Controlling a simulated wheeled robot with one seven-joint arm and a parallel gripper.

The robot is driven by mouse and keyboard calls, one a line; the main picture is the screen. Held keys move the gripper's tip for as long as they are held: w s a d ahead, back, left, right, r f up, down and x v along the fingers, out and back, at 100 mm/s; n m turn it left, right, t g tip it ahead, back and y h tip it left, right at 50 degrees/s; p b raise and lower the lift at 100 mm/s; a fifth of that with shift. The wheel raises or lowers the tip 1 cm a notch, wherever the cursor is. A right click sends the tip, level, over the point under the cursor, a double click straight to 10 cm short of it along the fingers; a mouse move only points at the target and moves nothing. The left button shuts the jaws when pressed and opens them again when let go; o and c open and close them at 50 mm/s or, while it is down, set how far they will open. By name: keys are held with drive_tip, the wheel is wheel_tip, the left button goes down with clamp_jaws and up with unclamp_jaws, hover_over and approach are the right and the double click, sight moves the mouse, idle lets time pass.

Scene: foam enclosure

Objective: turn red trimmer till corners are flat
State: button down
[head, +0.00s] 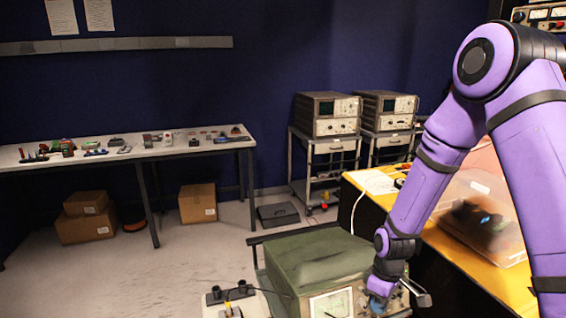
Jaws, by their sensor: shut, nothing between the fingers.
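A green-cased oscilloscope (318,262) stands at the bottom centre. Its pale screen (331,304) faces the front, too small to read the trace's corners. A light board (252,304) with dark parts and a yellow piece lies left of it, and a thin dark lead runs between them. I cannot make out the red trimmer.
A yellow-topped bench (440,240) with a clear plastic bin (480,218) stands at the right. Two instruments (328,114) sit on carts by the back wall. A long table (120,150) with small parts stands at the left, with cardboard boxes (86,229) below. The floor between is mostly clear.

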drive_tip(key=shift+w, duration=0.15)
drive_tip(key=shift+w+r, duration=0.25)
drive_tip(key=shift+w, duration=0.15)
